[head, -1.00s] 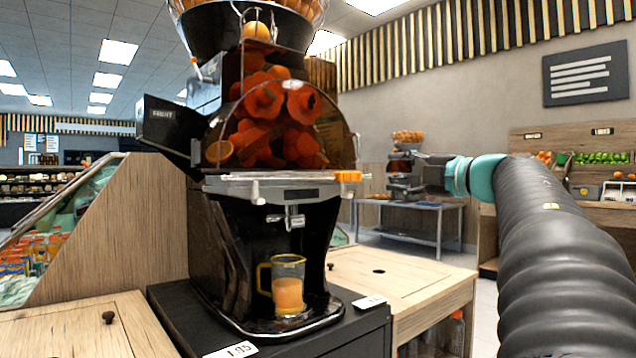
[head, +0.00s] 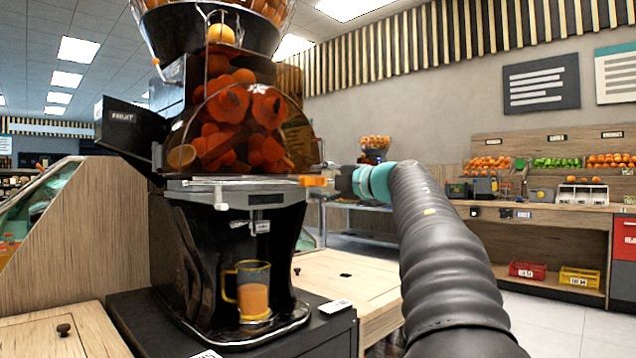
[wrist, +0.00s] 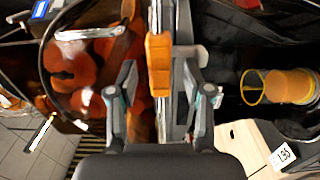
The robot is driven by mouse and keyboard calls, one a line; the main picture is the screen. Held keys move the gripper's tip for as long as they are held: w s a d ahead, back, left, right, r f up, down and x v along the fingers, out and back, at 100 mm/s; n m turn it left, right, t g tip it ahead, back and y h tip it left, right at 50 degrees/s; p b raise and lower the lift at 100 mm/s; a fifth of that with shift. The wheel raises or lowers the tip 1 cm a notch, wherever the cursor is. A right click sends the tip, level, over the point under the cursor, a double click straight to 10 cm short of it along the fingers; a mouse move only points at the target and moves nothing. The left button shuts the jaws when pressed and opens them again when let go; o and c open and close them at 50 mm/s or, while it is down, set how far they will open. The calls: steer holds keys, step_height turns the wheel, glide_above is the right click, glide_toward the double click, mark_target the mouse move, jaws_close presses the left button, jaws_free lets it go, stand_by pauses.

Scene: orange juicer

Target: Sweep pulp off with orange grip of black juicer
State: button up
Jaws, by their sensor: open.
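The black juicer (head: 175,255) stands in the left half of the head view. Its orange grip (head: 313,182) sticks out at the right end of a pale metal bar (head: 235,182) below the clear front cover. In the wrist view the orange grip (wrist: 159,65) is upright in the picture, between the two fingers of my gripper (wrist: 159,85). The fingers are open, one on each side of it, with gaps visible. In the head view my gripper (head: 340,178) is just right of the grip, small and partly unclear. Whether pulp lies on the tray is too small to tell.
A jug of orange juice (head: 252,290) with a yellow handle stands under the spout. The clear cover holds several oranges (head: 235,125). A wooden counter (head: 360,285) lies right of the juicer. Fruit shelves (head: 545,195) stand far right.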

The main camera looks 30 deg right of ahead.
steer(key=shift+w+a, duration=0.15)
steer(key=shift+w, duration=0.35)
jaws_close()
steer(key=shift+s, duration=0.15)
